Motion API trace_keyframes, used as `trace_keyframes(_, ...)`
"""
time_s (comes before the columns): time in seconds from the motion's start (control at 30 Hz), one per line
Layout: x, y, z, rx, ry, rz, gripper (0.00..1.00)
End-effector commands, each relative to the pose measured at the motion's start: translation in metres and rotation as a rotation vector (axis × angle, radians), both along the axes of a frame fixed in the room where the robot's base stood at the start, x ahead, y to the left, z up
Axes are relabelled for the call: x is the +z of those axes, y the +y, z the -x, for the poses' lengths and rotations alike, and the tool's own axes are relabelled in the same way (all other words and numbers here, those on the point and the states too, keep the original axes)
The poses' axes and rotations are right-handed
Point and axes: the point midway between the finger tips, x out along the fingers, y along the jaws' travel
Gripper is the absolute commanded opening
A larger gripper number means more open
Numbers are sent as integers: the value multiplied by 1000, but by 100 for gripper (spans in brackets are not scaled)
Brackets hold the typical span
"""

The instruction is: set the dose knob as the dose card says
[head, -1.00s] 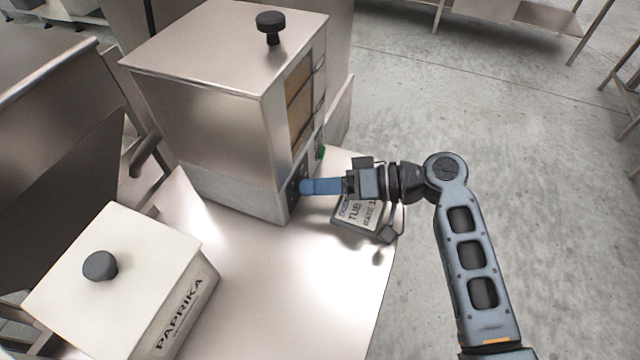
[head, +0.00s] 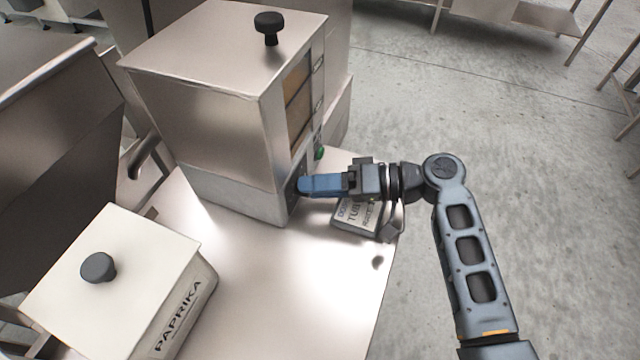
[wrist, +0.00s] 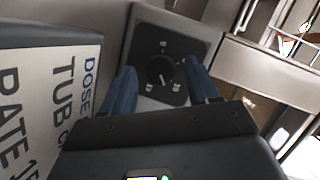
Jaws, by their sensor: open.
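The dose knob (wrist: 160,69) is a dark round dial on a black square plate on the front of the steel dispenser (head: 215,110). A light pointer line shows on it; the marks around it are too small to read. My gripper (head: 302,186) is at the dispenser's front panel in the head view. In the wrist view my gripper (wrist: 163,85) has its blue fingers apart, one on each side of the knob, with visible gaps. The dose card (wrist: 45,100) stands at the left, partly cut off, showing "DOSE", "TUB" and "RATE 1"; the rest is hidden.
A white box marked PAPRIKA (head: 115,265) with a black lid knob stands at the front left. A green button (head: 319,153) is on the dispenser near my gripper. The steel table (head: 290,290) is bare in front.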

Motion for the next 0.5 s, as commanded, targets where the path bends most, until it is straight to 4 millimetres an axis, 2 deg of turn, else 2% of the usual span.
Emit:
trace_keyframes(0.17,1,-10,0,-2,-1,-1,60)
trace_keyframes(0.5,11,-62,2,-2,0,0,60)
